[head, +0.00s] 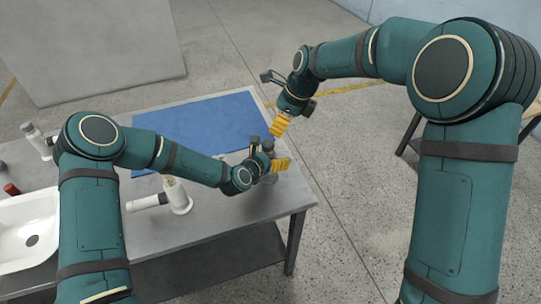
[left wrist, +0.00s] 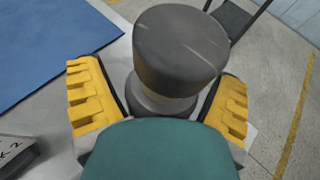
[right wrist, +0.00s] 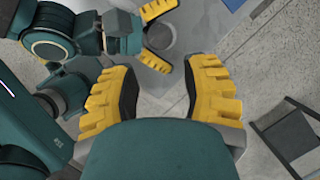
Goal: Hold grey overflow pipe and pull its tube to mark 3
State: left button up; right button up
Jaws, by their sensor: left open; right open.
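The grey overflow pipe (head: 269,178) stands upright near the right end of the table, partly hidden by my left gripper (head: 268,160). In the left wrist view its wide dark grey cap (left wrist: 180,48) and narrower neck sit between my left gripper's yellow fingers, which are open around it; contact cannot be told. My right gripper (head: 281,124) is open and empty, above and beyond the pipe. In the right wrist view the round grey top (right wrist: 160,37) lies past my right fingers, beside the left gripper. The marks on the tube are not visible.
A blue mat (head: 200,118) covers the table's back. A white pipe fitting (head: 179,197) stands left of the grey pipe; another (head: 33,135) is at far left. A white basin (head: 28,215) and a red-topped item (head: 11,189) are at left. Open floor lies beyond the table's right edge.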

pick_arm(q)
jog(key=c, duration=1.5)
pick_arm(e)
jog(key=o, duration=0.4)
jog(key=n+g+y, duration=0.4)
jog(key=n+g, duration=0.3)
jog(key=n, duration=0.4)
send_near(268, 144)
jog(key=x, duration=1)
